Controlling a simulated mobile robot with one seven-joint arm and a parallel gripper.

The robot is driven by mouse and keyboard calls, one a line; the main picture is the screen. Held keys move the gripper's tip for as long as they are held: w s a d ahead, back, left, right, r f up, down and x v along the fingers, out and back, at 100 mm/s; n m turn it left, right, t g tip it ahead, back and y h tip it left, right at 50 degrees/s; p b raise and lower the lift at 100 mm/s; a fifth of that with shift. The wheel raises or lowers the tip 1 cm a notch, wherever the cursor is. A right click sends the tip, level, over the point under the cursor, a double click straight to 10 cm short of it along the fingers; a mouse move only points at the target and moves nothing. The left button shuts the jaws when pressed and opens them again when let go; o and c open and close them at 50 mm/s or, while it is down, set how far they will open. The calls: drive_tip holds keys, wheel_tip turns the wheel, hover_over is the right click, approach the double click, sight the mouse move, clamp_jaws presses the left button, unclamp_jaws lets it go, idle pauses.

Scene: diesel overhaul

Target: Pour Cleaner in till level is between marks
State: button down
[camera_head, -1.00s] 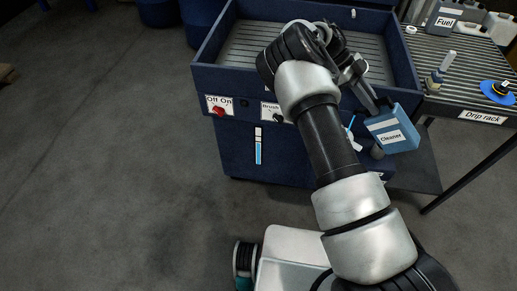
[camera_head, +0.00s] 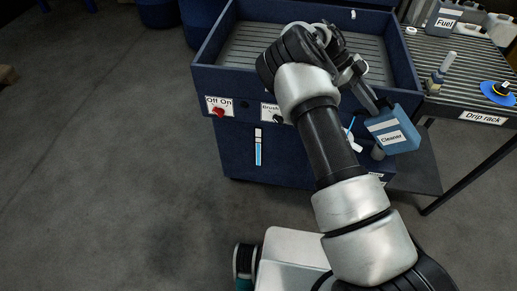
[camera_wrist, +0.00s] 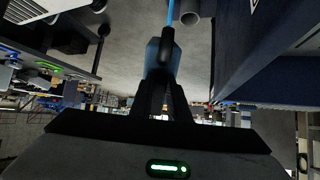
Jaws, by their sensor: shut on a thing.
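The blue Cleaner bottle (camera_head: 393,131) hangs tilted at the right front corner of the dark blue parts washer. My gripper (camera_head: 378,101) is shut on it. In the wrist view, the blue bottle (camera_wrist: 154,58) shows beyond my gripper (camera_wrist: 163,95), with a dark tip and a thin blue streak in front; I cannot tell whether the streak is liquid.
The washer's basin (camera_head: 246,45) stands behind my arm, with a red Off/On knob (camera_head: 218,112) in front. The drip rack (camera_head: 470,108) at right holds a Fuel can (camera_head: 443,18), a small bottle and a blue disc. Floor at left is clear.

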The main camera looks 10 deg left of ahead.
sight(364, 110)
drive_tip(key=shift+w+a+f+h+b, duration=0.1)
drive_tip(key=shift+a+f+h+b, duration=0.2)
drive_tip(key=shift+b, duration=0.75)
drive_tip(key=shift+w+a+f+h+b, duration=0.1)
drive_tip(key=shift+f+h+b, duration=0.3)
drive_tip(key=shift+b, duration=0.65)
idle(0.6)
drive_tip(key=shift+r, duration=0.1)
drive_tip(key=shift+f+g+b, duration=0.3)
drive_tip(key=shift+f+b, duration=0.1)
drive_tip(key=shift+b, duration=0.4)
idle(0.4)
drive_tip(key=shift+a+r, duration=0.1)
drive_tip(key=shift+r, duration=0.05)
drive_tip(key=shift+w+a+f+h+b, duration=0.1)
drive_tip(key=shift+f+h+b, duration=0.25)
drive_tip(key=shift+b, duration=0.35)
idle(0.4)
drive_tip(key=shift+r, duration=0.1)
drive_tip(key=shift+a+f+h+b, duration=0.15)
drive_tip(key=shift+f+h+b, duration=0.15)
drive_tip(key=shift+b, duration=0.6)
idle(0.4)
drive_tip(key=shift+a+f+g, duration=0.1)
drive_tip(key=shift+f+g, duration=0.2)
idle(0.5)
